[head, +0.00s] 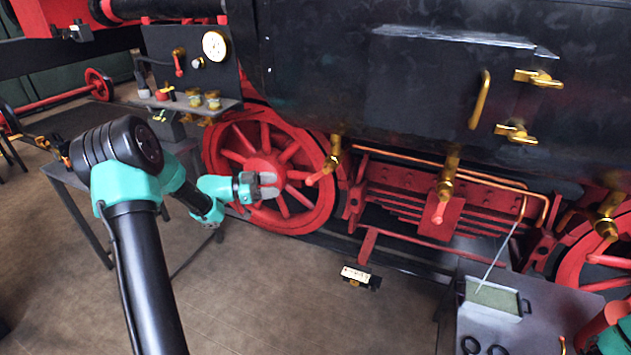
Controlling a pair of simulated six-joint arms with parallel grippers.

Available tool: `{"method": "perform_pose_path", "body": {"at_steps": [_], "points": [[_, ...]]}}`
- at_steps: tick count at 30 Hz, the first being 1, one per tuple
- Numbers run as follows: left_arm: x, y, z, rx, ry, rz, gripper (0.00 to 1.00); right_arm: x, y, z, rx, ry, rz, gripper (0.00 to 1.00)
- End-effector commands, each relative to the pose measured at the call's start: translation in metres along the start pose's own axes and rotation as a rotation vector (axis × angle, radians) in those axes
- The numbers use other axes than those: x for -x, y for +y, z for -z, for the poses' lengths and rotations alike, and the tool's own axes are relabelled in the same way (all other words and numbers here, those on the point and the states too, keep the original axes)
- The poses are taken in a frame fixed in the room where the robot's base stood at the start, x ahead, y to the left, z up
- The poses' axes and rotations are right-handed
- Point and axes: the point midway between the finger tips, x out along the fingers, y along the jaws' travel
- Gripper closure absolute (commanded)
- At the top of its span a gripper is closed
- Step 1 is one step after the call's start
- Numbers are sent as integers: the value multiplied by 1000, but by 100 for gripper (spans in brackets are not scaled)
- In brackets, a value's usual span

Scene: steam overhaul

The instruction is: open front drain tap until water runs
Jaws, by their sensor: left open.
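Three brass taps hang along the lower edge of the black tank: a left one (333,154) with a red lever pointing down-left, a middle one (447,178) with a red-tipped handle, and a right one (607,216). The picture does not label which is the front tap. My left gripper (271,185) is open and empty, in front of the red spoked wheel, pointing right toward the left tap's red lever (314,179). A small gap shows between them. No water is visible at any tap. My right gripper is not in view.
A copper pipe (400,155) runs behind the middle tap. A grey table (480,325) with a green-lined tray (494,299) stands lower right. A small dark block (361,278) with a pale label is below the frame. The floor between is clear.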

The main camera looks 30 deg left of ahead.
Motion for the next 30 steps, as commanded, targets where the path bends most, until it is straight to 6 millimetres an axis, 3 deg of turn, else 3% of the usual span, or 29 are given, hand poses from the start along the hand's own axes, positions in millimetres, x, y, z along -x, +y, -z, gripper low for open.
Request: {"method": "perform_pose_path", "body": {"at_steps": [21,30], "points": [[-121,0,0,0,1,-2,43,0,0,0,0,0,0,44],[-138,0,0,0,0,0,43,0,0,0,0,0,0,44]]}}
